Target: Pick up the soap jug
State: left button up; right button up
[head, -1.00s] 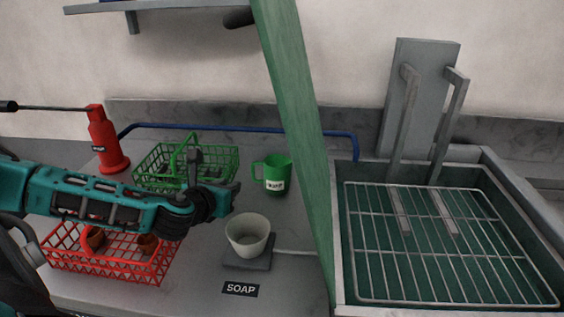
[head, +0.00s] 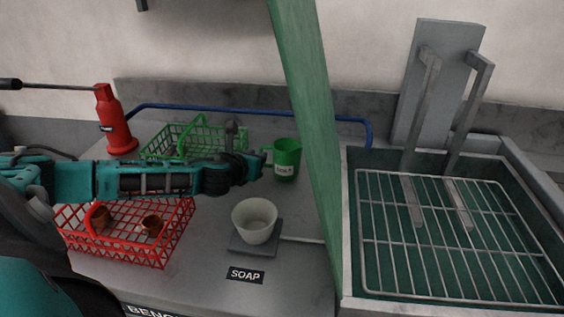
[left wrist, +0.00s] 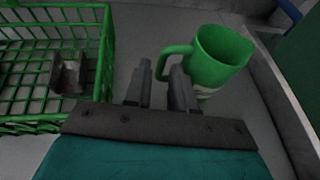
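The green jug (head: 287,158) stands upright on the counter just left of the green post, with a white label too small to read. Its handle faces left, toward my left gripper. In the left wrist view the jug (left wrist: 217,58) is at upper right, its handle just beyond the fingertips. My right gripper is not in view.
A green basket (head: 168,143) stands left of the jug. A white cup (head: 254,222) sits on a grey pad in front, behind a SOAP label (head: 245,275). The green post (head: 308,120) rises close right.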

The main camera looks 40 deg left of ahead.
pick_arm(q)
jog(key=shift+x, duration=2.15)
jog(key=shift+d+f, duration=0.1)
jog(key=shift+f, duration=0.05)
jog(key=shift+c, duration=0.5)
grip_shut()
